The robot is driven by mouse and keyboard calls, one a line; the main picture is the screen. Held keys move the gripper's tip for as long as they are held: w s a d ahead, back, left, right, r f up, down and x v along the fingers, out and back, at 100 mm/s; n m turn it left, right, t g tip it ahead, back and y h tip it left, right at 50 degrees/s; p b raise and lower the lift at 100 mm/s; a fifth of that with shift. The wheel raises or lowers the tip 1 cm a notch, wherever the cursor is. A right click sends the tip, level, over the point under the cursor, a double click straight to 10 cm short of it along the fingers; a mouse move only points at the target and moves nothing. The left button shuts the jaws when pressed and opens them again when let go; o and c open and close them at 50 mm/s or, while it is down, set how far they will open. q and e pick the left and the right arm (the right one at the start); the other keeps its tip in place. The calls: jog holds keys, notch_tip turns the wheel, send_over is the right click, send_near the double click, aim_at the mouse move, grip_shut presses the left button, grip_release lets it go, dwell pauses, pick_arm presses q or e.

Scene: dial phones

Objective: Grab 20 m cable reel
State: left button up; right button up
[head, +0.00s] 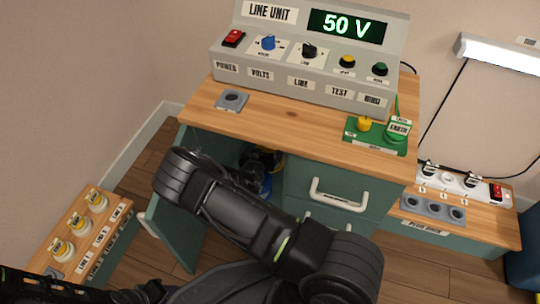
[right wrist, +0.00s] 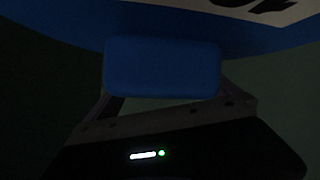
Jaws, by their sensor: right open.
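The cable reel shows in the right wrist view as a dark blue curved body (right wrist: 75,22) with part of a white label and black lettering at the top right. A blue block (right wrist: 162,68), which looks like its handle, stands out at the jaws. In the head view only a small blue part (head: 265,186) shows inside the open cupboard, below my right gripper (head: 264,160). That gripper is open and is inside the cupboard at the reel. Whether the fingers touch the block cannot be told in the dark. My left gripper is not visible.
The cupboard door (head: 188,225) stands open to the left of my right arm. A drawer with a white handle (head: 340,194) is just right of the opening. The wooden top (head: 290,114) carries the line unit (head: 300,75). A low bench (head: 75,226) stands at left.

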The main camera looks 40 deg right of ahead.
jog(key=c, duration=2)
jog(key=shift+a+r, duration=0.1)
jog(key=shift+r, duration=0.05)
jog(key=shift+r+p, duration=0.35)
jog(key=shift+p, duration=0.2)
jog(key=shift+c, duration=0.2)
notch_tip(320, 180, up, 11)
jog(key=p, duration=0.6)
jog(key=s+a+p, duration=0.4)
jog(key=s+a, duration=0.6)
jog(key=a, duration=0.5)
jog(key=shift+s, duration=0.25)
jog(key=shift+s+a+f, duration=0.2)
jog(key=shift+s+a, duration=0.25)
jog(key=shift+a, duration=0.2)
